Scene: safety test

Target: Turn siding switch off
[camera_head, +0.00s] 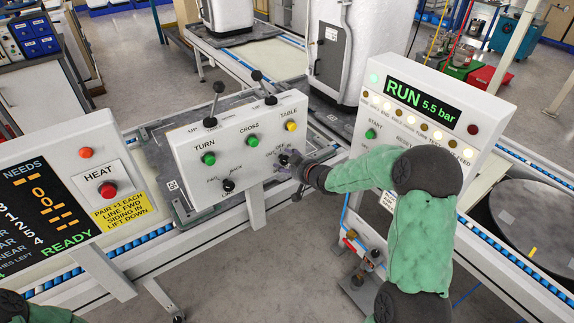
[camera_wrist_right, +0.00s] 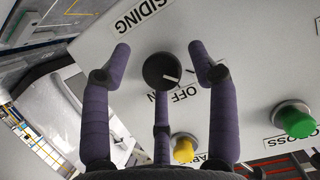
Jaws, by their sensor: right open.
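The siding switch is a black round knob (camera_wrist_right: 162,70) on a white panel, under an upside-down SIDING label (camera_wrist_right: 145,14) in the right wrist view. A white mark shows at the knob's lower right, on the side of the OFF label (camera_wrist_right: 186,94); the other label is mostly hidden behind a finger. My right gripper (camera_wrist_right: 160,54) is open, with purple fingers around the knob, apart from it on left and right. In the head view the gripper (camera_head: 291,163) is at the lower right of the switch panel (camera_head: 240,130). My left gripper is not in view.
The panel also carries green buttons (camera_head: 208,158), a yellow button (camera_head: 291,125), another black knob (camera_head: 228,185) and levers (camera_head: 257,76). A RUN display cabinet (camera_head: 480,95) stands to the right.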

